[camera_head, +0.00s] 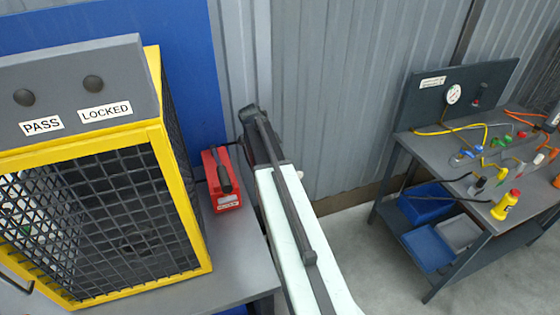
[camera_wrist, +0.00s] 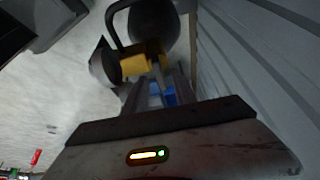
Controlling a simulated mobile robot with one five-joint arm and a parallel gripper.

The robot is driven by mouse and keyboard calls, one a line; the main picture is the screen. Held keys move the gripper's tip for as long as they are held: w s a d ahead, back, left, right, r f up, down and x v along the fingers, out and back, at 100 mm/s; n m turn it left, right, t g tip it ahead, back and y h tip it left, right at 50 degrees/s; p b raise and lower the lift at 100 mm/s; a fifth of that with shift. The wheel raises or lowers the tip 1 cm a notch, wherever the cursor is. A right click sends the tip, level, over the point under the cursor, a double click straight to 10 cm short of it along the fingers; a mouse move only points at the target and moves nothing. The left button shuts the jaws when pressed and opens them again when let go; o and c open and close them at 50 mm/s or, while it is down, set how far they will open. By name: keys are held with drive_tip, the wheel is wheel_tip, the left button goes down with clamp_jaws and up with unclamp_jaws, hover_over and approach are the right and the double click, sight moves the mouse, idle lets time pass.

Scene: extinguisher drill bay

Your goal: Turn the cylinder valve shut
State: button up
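I cannot pick out a cylinder valve for certain in either view. Inside the yellow-framed mesh cage (camera_head: 185,215) at the left of the head view, pale and dark shapes show faintly behind the mesh. My white arm reaches away toward the grey wall, with its dark end just right of the cage and a red box. In the wrist view, my gripper (camera_wrist: 158,92) points up the picture, with something blue around its fingers. Beyond it are a yellow part (camera_wrist: 135,65) and a dark rounded thing with a loop (camera_wrist: 152,20); contact is unclear.
The red box (camera_head: 222,182) with a dark handle stands on the grey bench (camera_head: 235,262) beside the cage. At the right, a workbench (camera_head: 440,145) carries a gauge (camera_head: 453,95), coloured fittings and a yellow bottle (camera_head: 507,205). Blue bins (camera_head: 428,248) sit below. Floor between is clear.

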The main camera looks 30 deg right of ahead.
drive_tip(key=p+v, duration=0.5)
drive_tip(key=v, duration=0.1)
drive_tip(key=shift+r, duration=0.25)
drive_tip(key=shift+a, duration=0.15)
